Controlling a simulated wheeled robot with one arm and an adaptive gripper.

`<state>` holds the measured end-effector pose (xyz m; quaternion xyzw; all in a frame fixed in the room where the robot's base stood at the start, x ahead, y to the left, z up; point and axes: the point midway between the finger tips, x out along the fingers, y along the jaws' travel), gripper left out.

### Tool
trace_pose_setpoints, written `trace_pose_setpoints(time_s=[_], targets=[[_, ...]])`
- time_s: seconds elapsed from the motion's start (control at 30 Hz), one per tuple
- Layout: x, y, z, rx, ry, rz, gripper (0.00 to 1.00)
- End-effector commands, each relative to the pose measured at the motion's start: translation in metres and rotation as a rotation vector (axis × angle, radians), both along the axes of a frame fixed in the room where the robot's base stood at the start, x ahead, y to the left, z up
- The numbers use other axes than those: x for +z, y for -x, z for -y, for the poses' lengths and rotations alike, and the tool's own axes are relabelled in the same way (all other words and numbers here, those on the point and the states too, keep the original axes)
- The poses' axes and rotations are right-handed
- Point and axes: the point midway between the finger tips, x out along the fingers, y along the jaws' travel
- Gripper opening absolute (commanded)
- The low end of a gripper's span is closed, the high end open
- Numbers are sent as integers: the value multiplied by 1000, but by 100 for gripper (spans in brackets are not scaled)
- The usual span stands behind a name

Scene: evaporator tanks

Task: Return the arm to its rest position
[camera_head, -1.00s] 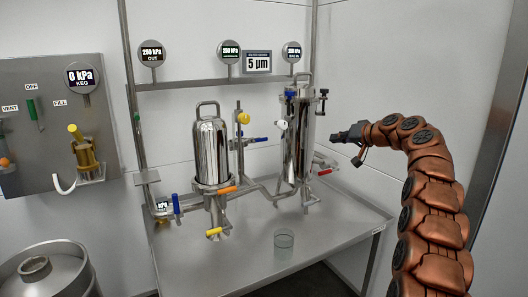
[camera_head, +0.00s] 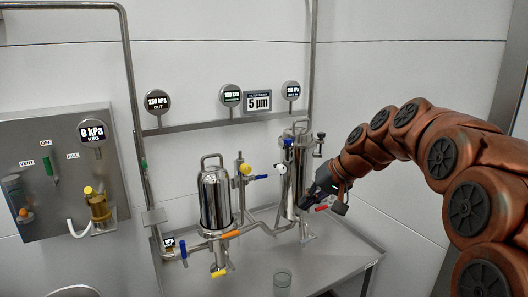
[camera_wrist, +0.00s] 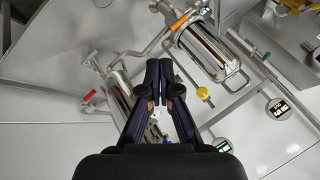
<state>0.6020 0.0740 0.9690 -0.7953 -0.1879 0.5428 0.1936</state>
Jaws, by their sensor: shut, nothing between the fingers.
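My gripper (camera_head: 328,194) is at the end of my copper-coloured arm, which arches in from the right in the head view. It is in front of the right steel filter housing (camera_head: 296,165) and hides part of its lower body. I cannot tell whether it touches the housing. In the wrist view my gripper (camera_wrist: 160,66) has its dark fingers together with nothing between them. The left steel filter housing (camera_head: 214,197) stands apart, to the left of my gripper.
A steel table (camera_head: 335,262) carries the housings, pipes with coloured valve handles, and a clear glass (camera_head: 282,283). Pressure gauges hang on a rail (camera_head: 205,125) behind. A grey keg panel (camera_head: 50,175) is at the left. The wall above my arm is clear.

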Motion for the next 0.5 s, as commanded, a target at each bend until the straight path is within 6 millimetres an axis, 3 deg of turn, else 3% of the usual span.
trace_pose_setpoints(time_s=[0.03, 0.27, 0.5], targets=[[13, 20, -3, 10, 21, -25, 0], [19, 106, -4, 36, 131, -145, 0], [24, 201, 9, 52, 257, -265, 0]])
